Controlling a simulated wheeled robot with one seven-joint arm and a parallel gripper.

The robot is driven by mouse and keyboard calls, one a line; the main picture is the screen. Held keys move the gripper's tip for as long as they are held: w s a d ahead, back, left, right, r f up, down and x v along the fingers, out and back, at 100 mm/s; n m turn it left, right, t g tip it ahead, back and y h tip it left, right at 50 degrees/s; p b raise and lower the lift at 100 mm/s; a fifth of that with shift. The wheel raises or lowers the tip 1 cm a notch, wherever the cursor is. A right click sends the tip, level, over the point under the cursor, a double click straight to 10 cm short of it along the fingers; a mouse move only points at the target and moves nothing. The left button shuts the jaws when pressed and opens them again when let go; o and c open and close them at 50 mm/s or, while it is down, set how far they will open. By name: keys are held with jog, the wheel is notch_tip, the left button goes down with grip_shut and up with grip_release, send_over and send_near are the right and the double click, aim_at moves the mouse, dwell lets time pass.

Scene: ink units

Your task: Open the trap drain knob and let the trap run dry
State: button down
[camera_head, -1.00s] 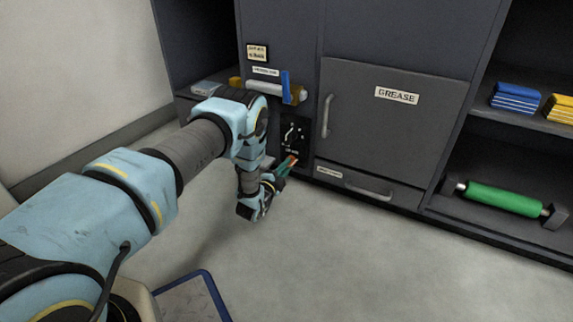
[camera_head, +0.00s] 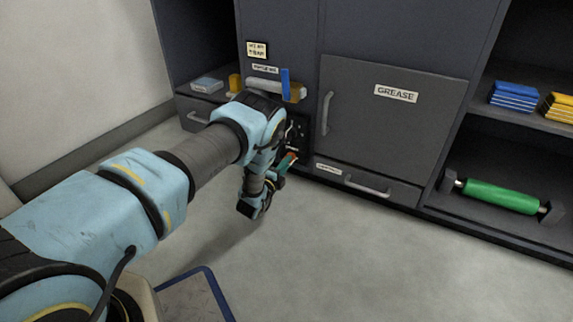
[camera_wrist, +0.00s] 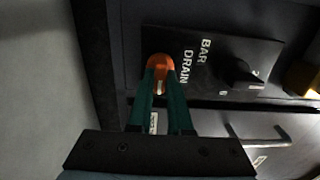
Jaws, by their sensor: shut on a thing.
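The drain knob (camera_wrist: 160,61) is orange with a pale mark and sits on a black panel (camera_wrist: 210,50) beside the word DRAIN in the wrist view. My gripper (camera_wrist: 160,76) has its two green fingers shut on the knob, one on each side. In the head view my gripper (camera_head: 287,163) is low at the cabinet front, left of the GREASE door, with a bit of the orange knob (camera_head: 293,155) showing. The fingers and arm hide part of the panel there. No liquid is visible.
A black dial (camera_wrist: 240,74) marked BAR is on the same panel, close to the fingers. A blue-handled valve (camera_head: 286,84) sits above. The GREASE door (camera_head: 390,125) and a drawer handle (camera_head: 368,188) are to the right. The floor (camera_head: 390,260) in front is clear.

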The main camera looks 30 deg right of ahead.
jog(key=c, duration=0.8)
grip_release()
jog(key=shift+c, duration=0.2)
jog(key=p+v, duration=0.4)
jog(key=v, duration=0.7)
jog(key=shift+w, duration=0.1)
